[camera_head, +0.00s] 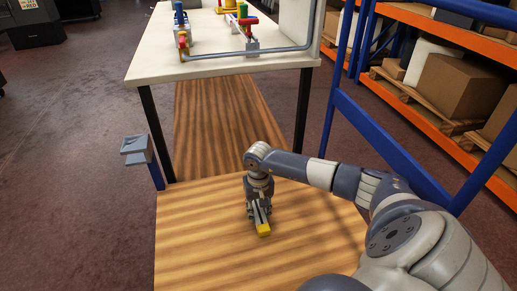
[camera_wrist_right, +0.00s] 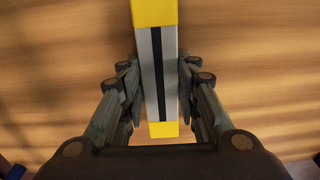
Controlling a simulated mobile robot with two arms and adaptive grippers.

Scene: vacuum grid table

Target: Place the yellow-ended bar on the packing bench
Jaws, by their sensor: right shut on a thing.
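The yellow-ended bar (camera_wrist_right: 147,75) is grey with a dark stripe along it and a yellow block at each end. In the wrist view it runs lengthwise between the two fingers of my right gripper (camera_wrist_right: 160,103), which is shut on its middle. In the head view my right gripper (camera_head: 258,212) points down over the wooden bench top (camera_head: 200,235), and one yellow end of the bar (camera_head: 263,230) sticks out towards the front. I cannot tell whether the bar touches the wood. My left gripper is not in view.
A white table (camera_head: 225,69) with coloured fixtures and a grey pipe stands behind the bench. A grey box on a blue post (camera_head: 137,150) is at the bench's left. Orange shelving with cartons (camera_head: 455,85) and a blue frame stand at the right. The bench's left part is clear.

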